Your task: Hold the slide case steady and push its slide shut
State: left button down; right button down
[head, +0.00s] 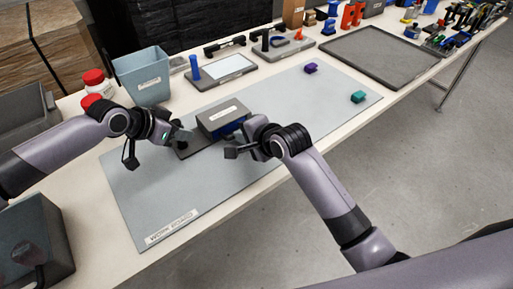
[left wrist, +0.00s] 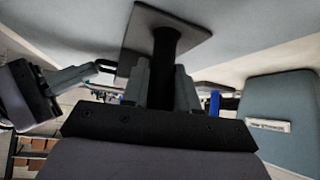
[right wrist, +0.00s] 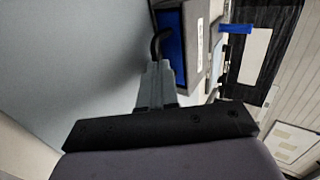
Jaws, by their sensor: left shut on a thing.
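The slide case is a grey box (head: 222,113) on a dark base plate (head: 188,152), lying on the grey work board. Its blue slide (head: 233,128) shows at the near right side, partly hidden by my right gripper; it also shows in the right wrist view (right wrist: 172,45) with a black curved pull (right wrist: 158,42). My left gripper (head: 181,138) is shut on a black post (left wrist: 167,55) standing on the base plate. My right gripper (head: 234,150) has its fingers together beside the blue slide. Its fingertips (right wrist: 160,66) are close to the pull; I cannot tell whether they touch.
A grey-blue bin (head: 142,76) and red-capped bottle (head: 97,82) stand behind my left arm. A purple block (head: 311,68) and a green block (head: 358,97) lie on the work board (head: 150,205). An empty dark tray (head: 380,55) stands further right. The board's front is clear.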

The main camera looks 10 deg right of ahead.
pick_arm(q)
jog(key=shift+s+d, duration=0.1)
pick_arm(e)
jog(key=shift+w+a, duration=0.15)
jog(key=v, duration=1.4)
pick_arm(q)
jog(key=c, duration=0.8)
grip_release()
